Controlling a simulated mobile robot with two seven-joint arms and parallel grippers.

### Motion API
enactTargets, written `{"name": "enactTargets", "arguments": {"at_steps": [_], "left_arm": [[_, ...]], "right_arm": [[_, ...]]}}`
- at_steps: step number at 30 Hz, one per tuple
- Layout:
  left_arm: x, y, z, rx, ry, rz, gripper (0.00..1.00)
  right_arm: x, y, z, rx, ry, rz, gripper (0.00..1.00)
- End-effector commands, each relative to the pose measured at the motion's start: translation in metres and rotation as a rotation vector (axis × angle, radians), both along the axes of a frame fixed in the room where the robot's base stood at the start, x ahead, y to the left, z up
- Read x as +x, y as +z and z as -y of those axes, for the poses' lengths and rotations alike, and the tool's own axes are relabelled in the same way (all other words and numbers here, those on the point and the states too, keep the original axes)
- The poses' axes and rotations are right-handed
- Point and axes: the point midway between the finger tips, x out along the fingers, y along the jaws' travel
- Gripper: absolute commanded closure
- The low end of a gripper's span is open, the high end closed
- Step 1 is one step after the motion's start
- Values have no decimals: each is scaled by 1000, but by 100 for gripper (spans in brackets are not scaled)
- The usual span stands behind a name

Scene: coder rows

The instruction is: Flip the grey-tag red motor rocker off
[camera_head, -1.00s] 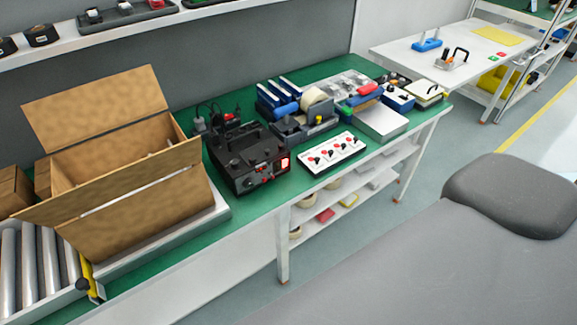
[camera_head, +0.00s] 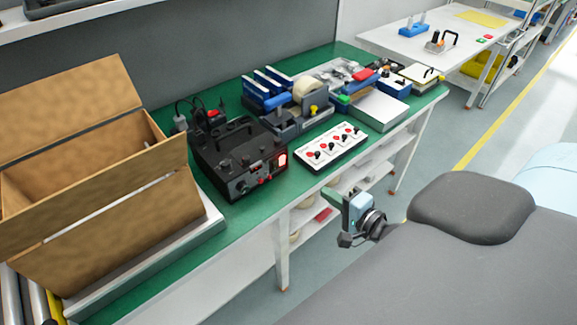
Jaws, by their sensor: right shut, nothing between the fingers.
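A black coder machine (camera_head: 240,160) with a handle on top stands on the green bench top (camera_head: 220,222). A small red and white part (camera_head: 283,159), which looks like a switch, sits at the right end of its front face. I cannot make out a grey tag or which way the switch is tipped. My right gripper (camera_head: 331,195) is shut and empty. In the picture it is below and to the right of the machine, in front of the bench's front edge, and apart from both. My left gripper is out of view.
A white panel (camera_head: 331,147) with red and black controls lies right of the machine. An open cardboard box (camera_head: 115,205) stands at left. Blue bins and a tape roll (camera_head: 308,92) sit behind. A strip of green bench front is clear.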

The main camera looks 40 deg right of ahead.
Motion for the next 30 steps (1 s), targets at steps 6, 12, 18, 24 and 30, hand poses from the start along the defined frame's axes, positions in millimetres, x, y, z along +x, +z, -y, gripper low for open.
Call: {"name": "enactTargets", "arguments": {"at_steps": [6,12,18,24,30], "left_arm": [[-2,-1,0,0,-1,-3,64],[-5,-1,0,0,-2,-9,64],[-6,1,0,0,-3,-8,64],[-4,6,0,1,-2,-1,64],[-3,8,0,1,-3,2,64]], "right_arm": [[2,4,2,24,-6,13,100],[3,4,2,22,-4,12,100],[17,3,1,23,-4,14,100],[50,-1,-2,23,-3,16,100],[86,-8,-5,23,-4,13,100]]}}
